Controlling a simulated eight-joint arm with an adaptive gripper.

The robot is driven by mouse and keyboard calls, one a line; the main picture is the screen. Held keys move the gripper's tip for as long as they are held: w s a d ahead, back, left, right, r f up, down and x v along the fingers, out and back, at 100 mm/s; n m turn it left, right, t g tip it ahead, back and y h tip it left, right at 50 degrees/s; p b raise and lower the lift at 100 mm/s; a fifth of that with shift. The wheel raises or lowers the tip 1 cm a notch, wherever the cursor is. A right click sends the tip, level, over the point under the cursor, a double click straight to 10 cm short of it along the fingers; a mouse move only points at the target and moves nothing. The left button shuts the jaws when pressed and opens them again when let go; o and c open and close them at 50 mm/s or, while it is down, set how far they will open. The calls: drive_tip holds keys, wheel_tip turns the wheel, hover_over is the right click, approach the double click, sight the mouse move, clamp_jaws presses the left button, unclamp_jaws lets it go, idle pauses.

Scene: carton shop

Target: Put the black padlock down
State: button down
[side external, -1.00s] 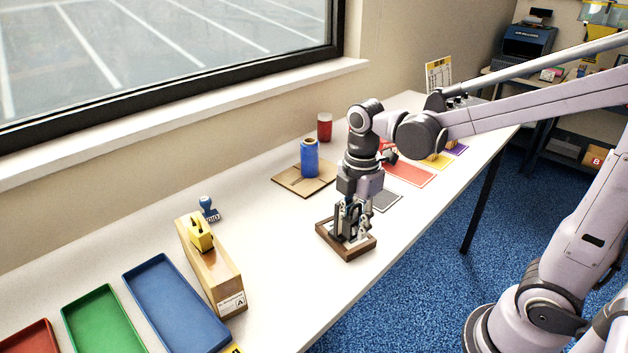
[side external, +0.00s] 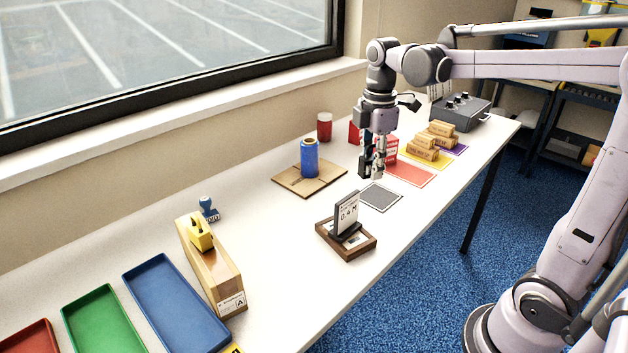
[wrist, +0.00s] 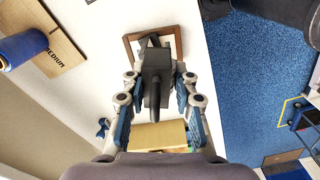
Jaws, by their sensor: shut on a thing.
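The black padlock (wrist: 156,75) shows in the wrist view as a dark block with a rounded dark part below it, between the two fingers. My gripper (side external: 372,172) is shut on it, pointing down above the far side of the grey mat (side external: 380,197). In the side external view the fingers largely hide the padlock. The exact gap to the table is hard to tell. A wooden tray (side external: 362,250) with an upright dark stand (side external: 346,213) holding a white card sits nearer the camera. The tray's rim (wrist: 128,45) also shows in the wrist view, beyond the padlock.
A blue roll (side external: 309,158) stands on flat cardboard (side external: 290,182), left of my gripper. Red (side external: 412,174) and yellow (side external: 441,161) mats, small cartons (side external: 422,149) and a grey knobbed box (side external: 462,110) lie behind. A tape dispenser (side external: 200,235) and coloured trays are at front left.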

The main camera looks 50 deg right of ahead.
drive_tip(key=d+m, duration=0.8)
drive_tip(key=d, duration=1.6)
drive_tip(key=s+d+f+m, duration=0.1)
drive_tip(key=s+d+m, duration=0.3)
drive_tip(key=d, duration=0.5)
drive_tip(key=s+d+m, duration=0.1)
drive_tip(key=s+d, duration=0.6)
drive_tip(key=d, duration=0.2)
hover_over(434, 173)
wheel_tip(434, 173, down, 12)
drive_tip(key=shift+a+f, duration=0.1)
drive_tip(key=shift+f, duration=2.05)
drive_tip(key=shift+f, duration=0.45)
